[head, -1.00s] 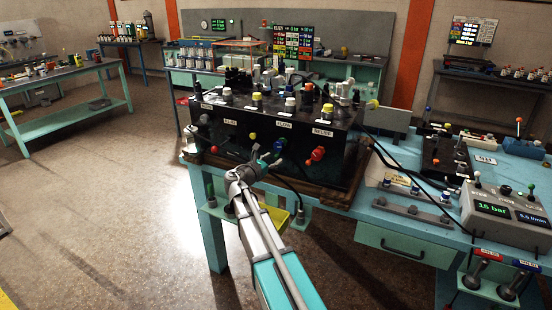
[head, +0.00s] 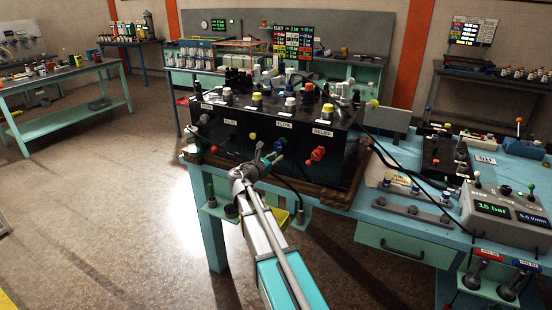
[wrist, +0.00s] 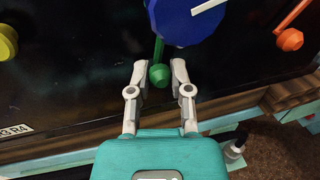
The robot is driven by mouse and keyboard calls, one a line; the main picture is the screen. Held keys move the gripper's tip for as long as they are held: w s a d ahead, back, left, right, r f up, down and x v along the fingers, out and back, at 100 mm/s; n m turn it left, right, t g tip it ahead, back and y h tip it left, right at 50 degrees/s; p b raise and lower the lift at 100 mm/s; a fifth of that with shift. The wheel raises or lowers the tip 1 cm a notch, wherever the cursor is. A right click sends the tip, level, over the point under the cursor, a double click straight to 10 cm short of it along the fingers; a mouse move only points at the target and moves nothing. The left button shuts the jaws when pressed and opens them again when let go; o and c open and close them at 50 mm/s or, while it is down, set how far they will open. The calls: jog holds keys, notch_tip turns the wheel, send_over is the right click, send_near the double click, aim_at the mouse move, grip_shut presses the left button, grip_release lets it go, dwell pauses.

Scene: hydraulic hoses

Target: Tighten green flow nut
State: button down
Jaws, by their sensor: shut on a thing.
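The green flow nut (wrist: 159,74) is a small rounded green piece at the end of a green stem on the black panel, just below a large blue knob (wrist: 187,20) with a white line. My gripper (wrist: 159,68) has one finger on each side of the nut and is shut on it. In the head view my gripper (head: 264,157) reaches the front of the black block (head: 225,145), below the FLOW label (head: 284,126). The nut is too small there to make out clearly.
A red knob (head: 317,154) sits right of my gripper on the same panel, and a yellow knob (wrist: 7,42) to the left. A yellow tray (head: 280,218) hangs below the bench edge. A grey readout box (head: 500,215) stands at the right. Floor at the left is clear.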

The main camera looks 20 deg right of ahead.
jog(key=m+p, duration=0.1)
jog(key=w+a+m, duration=0.1)
jog(key=m, duration=0.1)
jog(key=shift+w+r+p, duration=0.15)
jog(key=shift+r+p, duration=0.25)
jog(key=c, duration=0.5)
grip_release()
jog(key=shift+c, duration=0.2)
jog(key=shift+d+f, duration=0.1)
jog(key=shift+f, duration=0.05)
